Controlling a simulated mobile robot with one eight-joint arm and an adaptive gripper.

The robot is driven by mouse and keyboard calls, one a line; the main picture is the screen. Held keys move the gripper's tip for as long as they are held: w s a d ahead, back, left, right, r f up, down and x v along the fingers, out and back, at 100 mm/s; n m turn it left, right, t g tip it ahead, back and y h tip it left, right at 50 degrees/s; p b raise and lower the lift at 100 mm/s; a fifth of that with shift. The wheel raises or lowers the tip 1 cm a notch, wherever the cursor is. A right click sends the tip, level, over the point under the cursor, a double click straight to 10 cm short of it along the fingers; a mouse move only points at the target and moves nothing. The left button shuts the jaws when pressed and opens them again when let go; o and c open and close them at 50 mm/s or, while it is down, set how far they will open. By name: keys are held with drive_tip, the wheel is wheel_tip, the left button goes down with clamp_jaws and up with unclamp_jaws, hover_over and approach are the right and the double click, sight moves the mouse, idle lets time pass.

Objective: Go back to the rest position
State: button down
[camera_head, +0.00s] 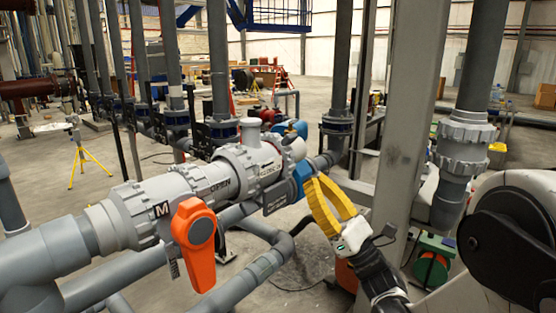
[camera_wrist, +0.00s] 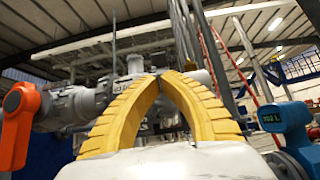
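My gripper (camera_head: 316,179) has yellow ribbed fingers. Their tips meet in the wrist view (camera_wrist: 160,74), with nothing seen between them, so it is shut and empty. In the head view it overlaps the pipework near a blue valve part (camera_head: 301,178); I cannot tell whether they touch. An orange valve handle (camera_head: 194,240) hangs down on the grey pipe to the left, apart from my gripper. It also shows at the left edge of the wrist view (camera_wrist: 17,125).
A grey valve body (camera_head: 250,160) continues the pipe. A light column (camera_head: 403,120) and a thick vertical pipe (camera_head: 478,85) stand to the right of my gripper. A blue device (camera_wrist: 286,118) is at the wrist view's right. Open floor lies behind.

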drive_tip(key=w+d+r+m+t+h, duration=0.1)
drive_tip(key=w+d+m+t+h, duration=0.2)
drive_tip(key=m+h, duration=0.5)
drive_tip(key=w+d+r+m+t+h, duration=0.2)
drive_tip(key=d+m+t+h, duration=0.15)
drive_tip(key=m+h, duration=0.45)
drive_tip(key=s+d+f+m+g+h, duration=0.2)
drive_tip(key=d+f+m+g+h, duration=0.3)
drive_tip(key=m, duration=0.8)
drive_tip(key=s+d+f+m+g, duration=0.1)
drive_tip(key=s+f+m+g, duration=0.4)
drive_tip(key=s+f+m, duration=0.3)
drive_tip(key=s+d+f+m+g, duration=0.1)
drive_tip(key=s+f+m+g, duration=0.5)
drive_tip(key=s, duration=1)
wheel_tip(320, 180, down, 5)
drive_tip(key=m, duration=0.3)
drive_tip(key=shift+s+f, duration=0.1)
